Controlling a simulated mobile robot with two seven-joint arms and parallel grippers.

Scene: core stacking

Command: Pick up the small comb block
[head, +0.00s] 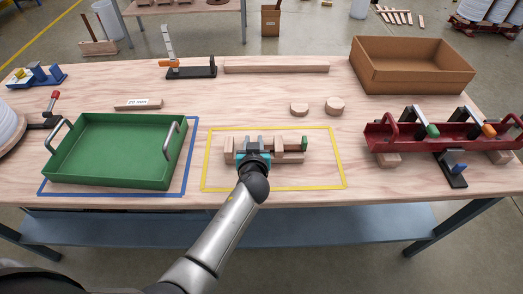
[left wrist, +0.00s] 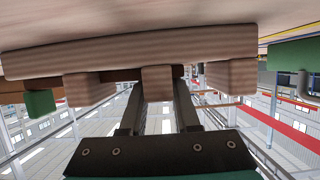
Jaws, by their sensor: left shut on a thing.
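The small comb block (head: 291,144) is pale wood, a long bar with several stubby teeth. It is inside the yellow outline on the table. In the left wrist view its bar (left wrist: 120,54) runs across the upper part, with teeth pointing down in the picture. My left gripper (head: 254,146) reaches over it from the front. In the left wrist view its two dark fingers (left wrist: 158,92) are on either side of the middle tooth, shut on it. Whether the block touches the table is unclear. My right gripper is not in view.
A green tray (head: 62,175) stands in a blue outline at left. A cardboard box (head: 410,72) is at back right, with a red tray (head: 378,138) holding clamps before it. Two round wooden pieces (head: 334,105) and a long beam (head: 275,67) lie behind the yellow outline (head: 343,170).

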